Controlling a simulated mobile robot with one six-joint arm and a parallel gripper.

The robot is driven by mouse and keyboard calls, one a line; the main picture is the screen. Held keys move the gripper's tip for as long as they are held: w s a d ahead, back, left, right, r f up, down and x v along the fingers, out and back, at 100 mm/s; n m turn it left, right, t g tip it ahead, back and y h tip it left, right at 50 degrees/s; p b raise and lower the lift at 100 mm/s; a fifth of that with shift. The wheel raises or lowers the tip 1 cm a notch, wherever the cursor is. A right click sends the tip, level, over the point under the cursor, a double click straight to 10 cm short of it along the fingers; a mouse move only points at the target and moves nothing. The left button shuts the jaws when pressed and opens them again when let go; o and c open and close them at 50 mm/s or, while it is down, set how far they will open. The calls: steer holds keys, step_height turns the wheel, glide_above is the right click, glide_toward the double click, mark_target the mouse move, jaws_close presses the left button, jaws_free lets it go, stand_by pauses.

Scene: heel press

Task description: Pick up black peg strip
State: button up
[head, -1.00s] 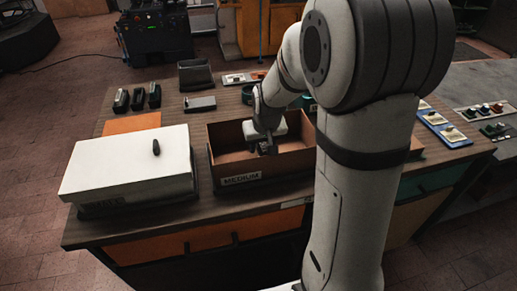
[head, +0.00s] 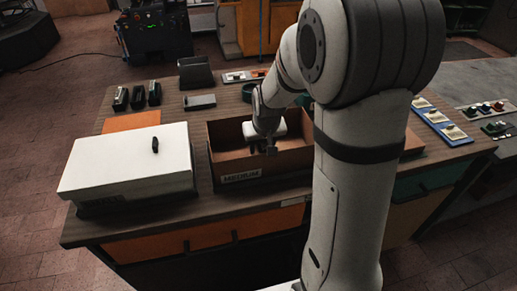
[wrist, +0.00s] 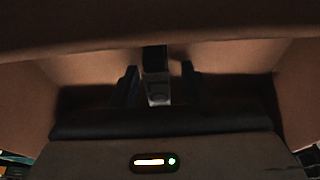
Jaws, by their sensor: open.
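My gripper (head: 269,148) is inside the brown open box marked MEDIUM (head: 241,177) on the bench. In the wrist view, my gripper (wrist: 158,82) is open, with one dark finger on each side. A narrow dark upright piece (wrist: 155,62) shows between the fingers, with a greyer lower part. It may be the black peg strip, but the shade makes this hard to tell, and I cannot see whether the fingers touch it. In the head view the arm and box wall hide much of the box's inside.
A white box (head: 120,170) with a small black piece (head: 155,145) on top stands left of the brown box. Several dark items (head: 138,97) and an open black bin (head: 195,73) lie behind. Blue-edged trays (head: 445,127) are at right. The brown box's walls surround my gripper.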

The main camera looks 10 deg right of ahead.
jaws_close()
stand_by(0.4)
